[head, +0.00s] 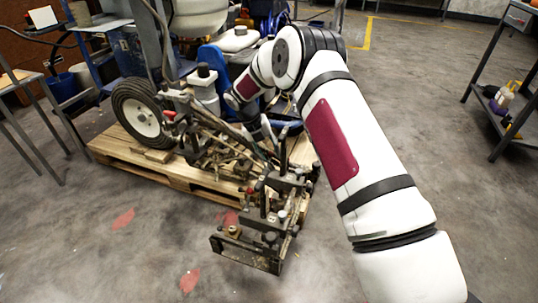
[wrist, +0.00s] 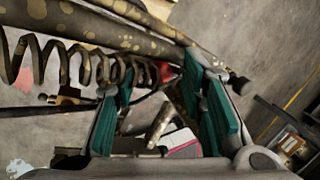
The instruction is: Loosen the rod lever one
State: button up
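The line striper (head: 200,140) stands on a wooden pallet, its dark rod and lever assembly (head: 270,200) reaching out past the pallet's front edge. I cannot tell which of the several upright levers there is rod lever one. My gripper (wrist: 160,95) shows in the wrist view with its teal finger pads wide apart. A red-ended part (wrist: 165,72) and a dull metal rod (wrist: 160,122) appear between the fingers in the picture; I see no grip on either. In the head view the gripper is over the striper, partly hidden behind its parts.
A coil spring (wrist: 70,62) and thick speckled bars (wrist: 110,30) lie close by the fingers in the wrist view. The wooden pallet (head: 140,158) is below. A metal shelf (head: 490,85) stands at right; the floor (head: 130,250) in front is open.

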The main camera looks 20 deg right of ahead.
jog(key=shift+f, duration=0.15)
jog(key=shift+d, duration=0.1)
grip_shut()
jog(key=shift+s, duration=0.1)
